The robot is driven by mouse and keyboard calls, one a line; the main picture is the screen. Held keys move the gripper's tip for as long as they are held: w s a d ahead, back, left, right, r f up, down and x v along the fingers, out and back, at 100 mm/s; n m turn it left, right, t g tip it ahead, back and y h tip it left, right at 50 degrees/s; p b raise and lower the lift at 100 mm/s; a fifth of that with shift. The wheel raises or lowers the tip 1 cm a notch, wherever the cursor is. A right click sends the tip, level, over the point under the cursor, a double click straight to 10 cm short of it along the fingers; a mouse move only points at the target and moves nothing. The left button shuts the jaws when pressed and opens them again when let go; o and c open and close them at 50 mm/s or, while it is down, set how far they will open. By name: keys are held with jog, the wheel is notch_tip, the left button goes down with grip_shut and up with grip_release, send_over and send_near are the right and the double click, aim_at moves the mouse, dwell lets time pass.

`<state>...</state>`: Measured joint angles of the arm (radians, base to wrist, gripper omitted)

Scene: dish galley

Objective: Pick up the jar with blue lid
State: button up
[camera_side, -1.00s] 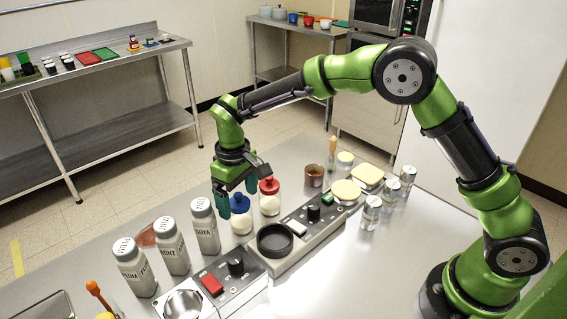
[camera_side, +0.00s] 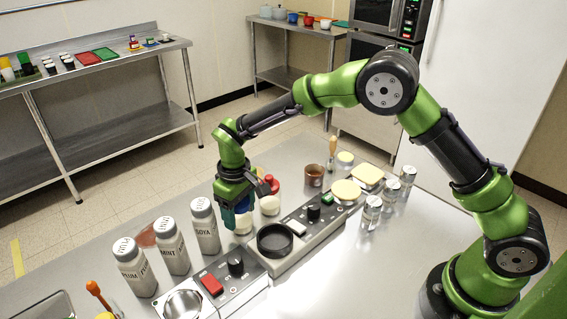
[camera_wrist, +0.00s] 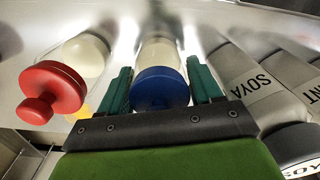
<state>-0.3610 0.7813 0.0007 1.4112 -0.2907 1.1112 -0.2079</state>
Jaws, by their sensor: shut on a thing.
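The jar with the blue lid (camera_side: 243,225) stands on the steel table; its pale lower body shows beneath my gripper (camera_side: 238,212) in the side view. In the wrist view its round blue lid (camera_wrist: 160,90) lies between the two green fingers of my gripper (camera_wrist: 160,76). The gripper is shut on this jar, with a finger at each side near the lid. The fingers hide most of the lid in the side view.
A jar with a red lid (camera_side: 270,204) stands close beside it to the right. Grey shakers, including SOYA (camera_side: 205,226), stand to the left. A control unit with a black round dish (camera_side: 275,241) sits in front.

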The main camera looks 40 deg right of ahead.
jog(key=shift+c, duration=0.7)
jog(key=shift+r, duration=0.25)
jog(key=r, duration=1.2)
jog(key=shift+s+r, duration=0.2)
jog(key=shift+r, duration=0.05)
jog(key=s+d+r, duration=0.1)
jog(key=s+d, duration=0.1)
jog(key=s, duration=0.6)
jog(key=s+d+r, duration=0.2)
jog(key=s, duration=0.7)
jog(key=s+d+f, duration=0.3)
jog(key=s+f, duration=0.2)
jog(key=s, duration=0.3)
jog(key=shift+s+d+f, duration=0.15)
jog(key=shift+d+f, duration=0.05)
jog(key=shift+f, duration=0.2)
jog(key=w+a, duration=0.2)
jog(key=w, duration=0.2)
jog(key=w+a+f, duration=0.1)
jog(key=w+a, duration=0.1)
jog(key=w, duration=0.3)
jog(key=w+a, duration=0.2)
jog(key=w, duration=0.2)
jog(key=shift+w+a+f, duration=0.2)
jog(key=shift+w+a, duration=0.05)
jog(key=c, duration=0.3)
jog(key=f, duration=0.2)
jog(key=shift+w+a+f, duration=0.2)
jog(key=shift+w+f, duration=0.15)
jog(key=shift+f, duration=0.45)
